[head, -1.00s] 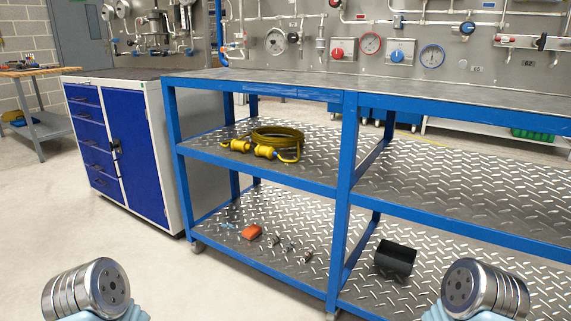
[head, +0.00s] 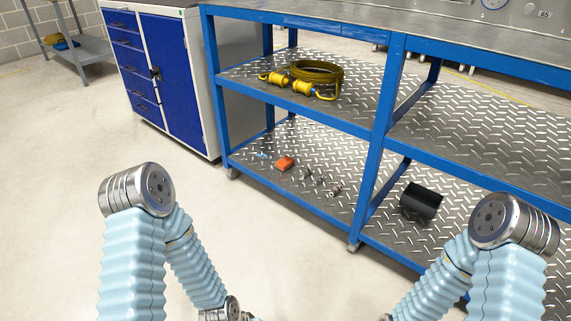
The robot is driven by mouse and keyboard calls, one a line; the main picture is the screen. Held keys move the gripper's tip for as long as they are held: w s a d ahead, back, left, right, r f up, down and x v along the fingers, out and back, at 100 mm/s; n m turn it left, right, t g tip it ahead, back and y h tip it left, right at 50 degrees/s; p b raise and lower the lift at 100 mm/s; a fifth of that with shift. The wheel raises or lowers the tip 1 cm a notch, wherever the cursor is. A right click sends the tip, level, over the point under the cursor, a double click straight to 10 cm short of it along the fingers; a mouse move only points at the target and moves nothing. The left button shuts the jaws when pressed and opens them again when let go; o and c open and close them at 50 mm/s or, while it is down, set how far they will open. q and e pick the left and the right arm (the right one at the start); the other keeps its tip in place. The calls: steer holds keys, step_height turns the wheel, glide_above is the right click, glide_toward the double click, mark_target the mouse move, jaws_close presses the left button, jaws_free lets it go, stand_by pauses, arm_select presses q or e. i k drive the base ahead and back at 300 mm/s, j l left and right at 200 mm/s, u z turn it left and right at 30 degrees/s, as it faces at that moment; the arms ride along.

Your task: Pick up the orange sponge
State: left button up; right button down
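The orange sponge (head: 285,163) is a small orange block. It lies on the bottom diamond-plate shelf (head: 318,203) of the blue-framed workbench, near that shelf's left end. Both of my arms show in the head view with pale blue sleeves and metal joints, left and right of the picture. No gripper fingers show on either arm. Both arms are apart from the sponge, nearer to me in the view.
Small metal fittings (head: 318,178) lie right of the sponge, and a small blue item (head: 260,155) lies left of it. A yellow cable coil (head: 317,72) rests on the middle shelf. A black bin (head: 420,201) stands beyond the blue post (head: 376,150). Bare floor (head: 60,190) lies at left.

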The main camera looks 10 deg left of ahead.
mark_target(286, 163)
steer(key=i+j+z, duration=0.3)
steer(key=j, duration=0.35)
steer(key=i+j+z, duration=0.35)
steer(key=j, duration=0.4)
steer(key=i+j+z, duration=0.15)
steer(key=j, duration=0.3)
steer(key=i+j+z, duration=0.15)
steer(key=j, duration=0.25)
steer(key=i+j, duration=0.1)
steer(key=i, duration=0.15)
